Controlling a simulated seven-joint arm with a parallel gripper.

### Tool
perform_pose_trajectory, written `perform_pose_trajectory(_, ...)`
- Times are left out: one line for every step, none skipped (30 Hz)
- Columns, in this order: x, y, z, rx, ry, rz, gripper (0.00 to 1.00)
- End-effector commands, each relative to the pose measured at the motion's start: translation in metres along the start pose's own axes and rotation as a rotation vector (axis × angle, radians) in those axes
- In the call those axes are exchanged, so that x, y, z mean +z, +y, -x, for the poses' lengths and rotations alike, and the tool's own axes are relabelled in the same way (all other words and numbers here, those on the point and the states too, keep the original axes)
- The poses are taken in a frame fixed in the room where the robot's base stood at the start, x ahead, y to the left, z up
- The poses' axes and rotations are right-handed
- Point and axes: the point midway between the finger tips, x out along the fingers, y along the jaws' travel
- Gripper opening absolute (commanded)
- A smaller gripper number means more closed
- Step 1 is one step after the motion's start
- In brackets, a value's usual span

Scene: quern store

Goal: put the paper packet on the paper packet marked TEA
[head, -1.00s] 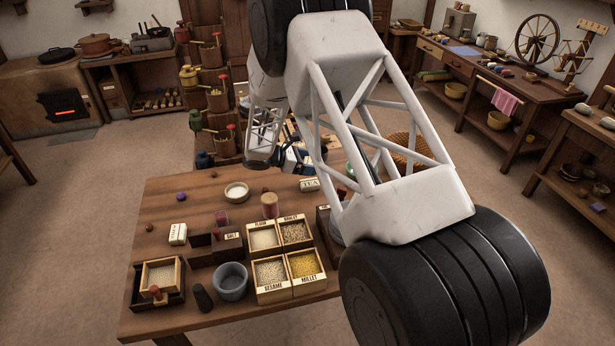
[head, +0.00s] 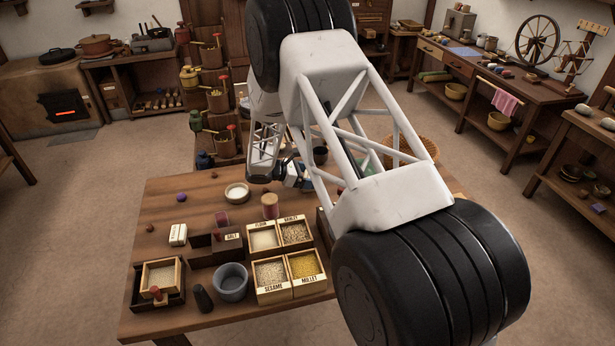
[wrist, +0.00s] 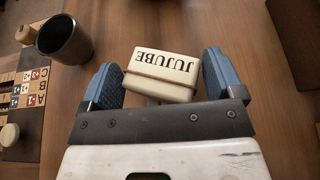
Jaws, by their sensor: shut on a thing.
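My gripper (wrist: 163,85) is shut on a cream paper packet (wrist: 163,65) marked JUJUBE, held between its blue finger pads. In the head view my gripper (head: 298,177) is small and partly behind my arm, over the far right part of the table. I cannot pick out the held packet there. The packet marked TEA is not visible now; my arm covers the place where it showed in the head view. Another pale packet (head: 178,234) stands at the left of the table, its lettering too small to read.
Open boxes of grain, including millet (head: 307,266), and a grey cup (head: 231,281) stand at the table's front. A pale bowl (head: 237,192) stands farther back. The wrist view shows a dark cup (wrist: 64,40) and a lettered board (wrist: 27,95) left of my gripper.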

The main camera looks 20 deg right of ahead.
Motion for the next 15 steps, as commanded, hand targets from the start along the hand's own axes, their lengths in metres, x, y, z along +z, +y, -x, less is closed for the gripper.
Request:
perform_pose_trajectory(-0.0012,0.0002,-0.0005,0.0,0.0,-0.001,0.64)
perform_pose_trajectory(-0.0015,0.0003,-0.0006,0.0,0.0,-0.001,0.64)
perform_pose_trajectory(-0.0015,0.0003,-0.0006,0.0,0.0,-0.001,0.64)
perform_pose_trajectory(-0.0015,0.0003,-0.0006,0.0,0.0,-0.001,0.64)
perform_pose_trajectory(-0.0014,0.0003,-0.0006,0.0,0.0,-0.001,0.64)
perform_pose_trajectory(-0.0015,0.0003,-0.0006,0.0,0.0,-0.001,0.64)
perform_pose_trajectory(-0.0014,0.0003,-0.0006,0.0,0.0,-0.001,0.64)
perform_pose_trajectory(-0.0014,0.0003,-0.0006,0.0,0.0,-0.001,0.64)
perform_pose_trajectory(-0.0016,0.0002,-0.0007,0.0,0.0,-0.001,0.64)
perform_pose_trajectory(-0.0018,0.0002,-0.0008,0.0,0.0,-0.001,0.64)
perform_pose_trajectory(-0.0023,0.0002,-0.001,0.0,0.0,-0.001,0.64)
perform_pose_trajectory(-0.0031,0.0002,-0.0013,0.0,0.0,-0.001,0.64)
perform_pose_trajectory(-0.0037,0.0002,-0.0015,0.0,0.0,-0.001,0.64)
perform_pose_trajectory(-0.0043,0.0003,-0.0017,0.0,0.0,-0.001,0.64)
perform_pose_trajectory(-0.004,0.0003,-0.0016,0.0,0.0,-0.001,0.91)
